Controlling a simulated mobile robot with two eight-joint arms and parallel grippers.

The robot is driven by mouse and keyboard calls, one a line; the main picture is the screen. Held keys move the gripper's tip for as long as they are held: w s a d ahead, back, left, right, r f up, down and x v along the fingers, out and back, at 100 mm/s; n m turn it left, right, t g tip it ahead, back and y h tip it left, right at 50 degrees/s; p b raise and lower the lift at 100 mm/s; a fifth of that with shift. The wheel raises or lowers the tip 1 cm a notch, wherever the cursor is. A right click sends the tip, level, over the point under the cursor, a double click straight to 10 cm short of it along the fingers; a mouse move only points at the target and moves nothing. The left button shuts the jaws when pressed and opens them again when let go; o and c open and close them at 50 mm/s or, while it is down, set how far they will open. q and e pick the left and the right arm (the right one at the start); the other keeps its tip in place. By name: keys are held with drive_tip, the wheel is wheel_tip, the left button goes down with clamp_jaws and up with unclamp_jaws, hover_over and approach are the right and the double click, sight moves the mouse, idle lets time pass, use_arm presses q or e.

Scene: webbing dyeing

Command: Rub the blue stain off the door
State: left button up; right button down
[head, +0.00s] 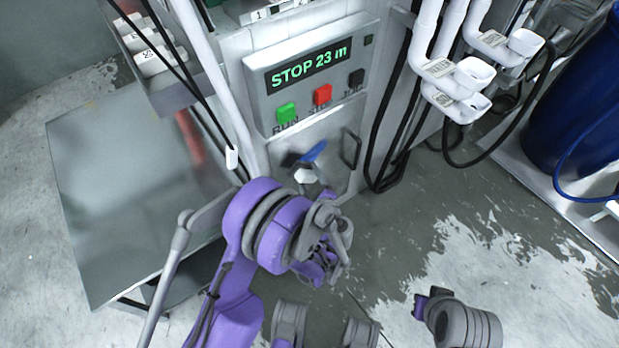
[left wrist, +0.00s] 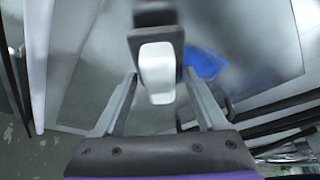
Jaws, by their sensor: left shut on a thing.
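The door (head: 340,160) is a grey metal panel below the control box, with a dark handle at its right edge. The blue stain (head: 314,152) is a short slanted smear on its upper middle; it also shows in the left wrist view (left wrist: 205,62), right of the held thing. My left gripper (left wrist: 160,82) is shut on a white block with a dark grey part (left wrist: 157,72). This block (head: 304,175) is close below and left of the stain; I cannot tell whether it touches the door. In the head view my wrist hides the fingers.
The control box (head: 310,75) reads "STOP 23 m" and has green, red and black buttons. A metal table (head: 125,190) stands at the left. Black hoses (head: 385,150) and white pipes hang right of the door. A blue barrel (head: 580,110) stands far right. The floor has wet patches.

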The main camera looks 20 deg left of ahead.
use_arm(q)
drive_tip(key=shift+w+a, duration=0.45)
drive_tip(key=shift+a, duration=0.15)
drive_tip(key=shift+w, duration=0.1)
drive_tip(key=shift+w+d, duration=0.8)
drive_tip(key=shift+w, duration=0.25)
drive_tip(key=shift+w+d, duration=0.85)
drive_tip(key=shift+w, duration=0.15)
drive_tip(key=shift+w+d, duration=0.8)
drive_tip(key=shift+w, duration=0.25)
drive_tip(key=shift+w+d+b, duration=0.25)
drive_tip(key=shift+w+d, duration=0.4)
drive_tip(key=shift+w, duration=0.15)
drive_tip(key=shift+w+d+b, duration=0.25)
drive_tip(key=shift+w+d, duration=0.35)
drive_tip(key=shift+w, duration=0.2)
drive_tip(key=shift+a, duration=0.1)
